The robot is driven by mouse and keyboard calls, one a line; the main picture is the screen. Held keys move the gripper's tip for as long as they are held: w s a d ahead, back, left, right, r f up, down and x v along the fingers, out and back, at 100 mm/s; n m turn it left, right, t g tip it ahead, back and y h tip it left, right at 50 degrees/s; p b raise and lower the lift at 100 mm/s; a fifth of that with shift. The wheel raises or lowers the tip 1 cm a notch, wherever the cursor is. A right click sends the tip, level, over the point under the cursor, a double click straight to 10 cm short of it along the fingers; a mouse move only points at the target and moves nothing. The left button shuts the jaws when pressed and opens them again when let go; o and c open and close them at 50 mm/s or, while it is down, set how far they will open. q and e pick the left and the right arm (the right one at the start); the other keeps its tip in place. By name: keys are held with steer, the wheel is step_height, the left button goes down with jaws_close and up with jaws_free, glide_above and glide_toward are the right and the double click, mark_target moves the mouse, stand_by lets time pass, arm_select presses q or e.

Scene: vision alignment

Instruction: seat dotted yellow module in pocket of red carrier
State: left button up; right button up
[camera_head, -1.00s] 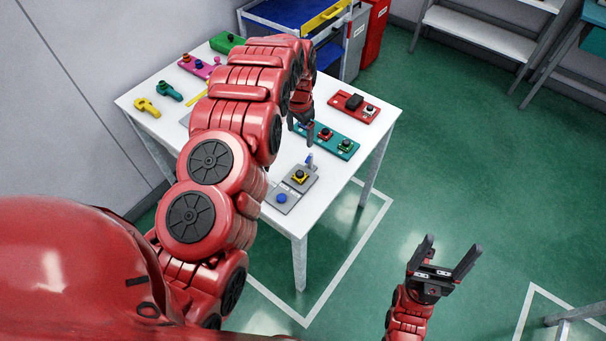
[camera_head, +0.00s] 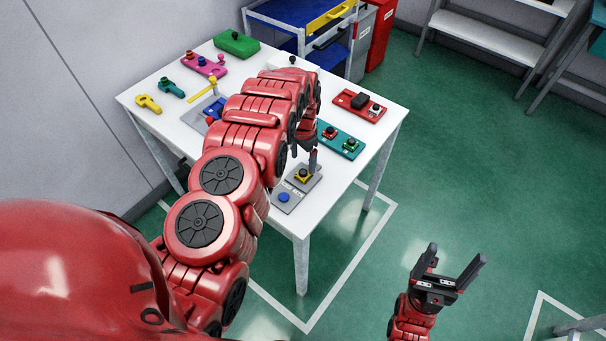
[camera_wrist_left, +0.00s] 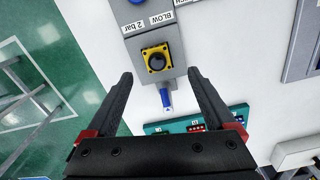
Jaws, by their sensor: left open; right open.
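A yellow square module with a black round knob (camera_head: 303,174) sits on a grey box at the table's front corner. No dots can be made out on it. In the left wrist view the yellow module (camera_wrist_left: 148,65) lies between and slightly beyond the fingertips of my left gripper (camera_wrist_left: 159,76). That gripper is open, empty and above the grey box; in the head view the left gripper (camera_head: 309,150) is partly hidden by its arm. The red carrier (camera_head: 344,98) lies at the table's right side with a black block and a pale button part on it. My right gripper (camera_head: 456,256) is open and empty over the floor.
The grey box (camera_head: 291,196) also bears a blue knob, and a blue-tipped peg (camera_wrist_left: 166,98) sticks out from it. A teal plate (camera_head: 340,136) with red and green parts lies between box and red carrier. Pink and green plates (camera_head: 237,42) stand at the back left.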

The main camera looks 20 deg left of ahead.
mark_target(303, 172)
arm_select(q)
steer(key=shift+f+p, duration=0.3)
steer(key=shift+p, duration=0.05)
steer(key=f, duration=0.2)
steer(key=f+p, duration=0.1)
steer(key=shift+s+d+f+p, duration=0.1)
steer(key=shift+s+f+p, duration=0.1)
steer(key=shift+f+p, duration=0.15)
steer(key=shift+f, duration=0.6)
jaws_close()
